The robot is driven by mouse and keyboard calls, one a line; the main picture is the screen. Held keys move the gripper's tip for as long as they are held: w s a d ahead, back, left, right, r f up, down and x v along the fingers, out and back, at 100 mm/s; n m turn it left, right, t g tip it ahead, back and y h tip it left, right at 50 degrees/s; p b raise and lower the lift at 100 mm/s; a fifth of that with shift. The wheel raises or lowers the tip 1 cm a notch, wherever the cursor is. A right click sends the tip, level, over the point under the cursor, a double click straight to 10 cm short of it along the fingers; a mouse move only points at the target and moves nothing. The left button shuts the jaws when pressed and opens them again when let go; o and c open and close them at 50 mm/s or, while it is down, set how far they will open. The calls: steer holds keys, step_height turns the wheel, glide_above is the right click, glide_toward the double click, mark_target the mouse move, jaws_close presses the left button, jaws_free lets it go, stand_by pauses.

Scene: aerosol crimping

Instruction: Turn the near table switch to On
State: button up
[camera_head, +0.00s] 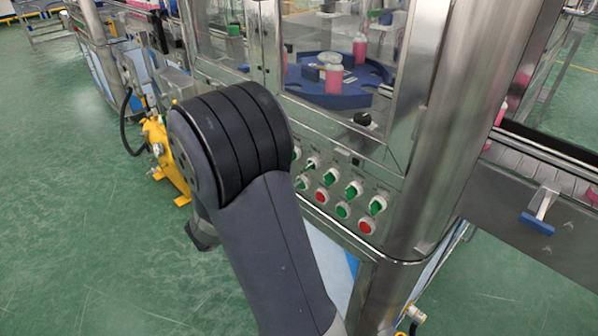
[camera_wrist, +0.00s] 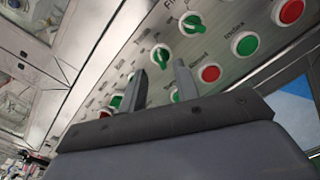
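The control panel (camera_head: 340,182) on the machine's front carries several green rotary switches with white surrounds; which one is the near table switch I cannot tell, as the labels are mostly too small. In the wrist view one green switch (camera_wrist: 160,57) lies just beyond my fingertips, and another (camera_wrist: 193,24) is farther up. A further green knob (camera_wrist: 175,96) shows partly between my fingers. My gripper (camera_wrist: 160,74) is open, its two grey fingers apart and pointing at the panel, with nothing visibly held. In the head view my own arm hides the gripper.
Red buttons (camera_wrist: 210,73) and green buttons (camera_wrist: 245,44) sit close beside the switches. A thick steel post (camera_head: 430,150) stands right of the panel, and a conveyor (camera_head: 535,200) runs beyond it. A yellow device (camera_head: 160,150) is at left. The green floor is open at left.

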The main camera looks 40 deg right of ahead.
mark_target(307, 168)
steer(key=shift+s+a, duration=0.2)
steer(key=shift+a, duration=2.4)
steer(key=shift+d, duration=0.1)
steer(key=d, duration=1)
steer(key=shift+w+d, duration=0.35)
steer(key=shift+w, duration=0.05)
steer(key=shift+a, duration=0.1)
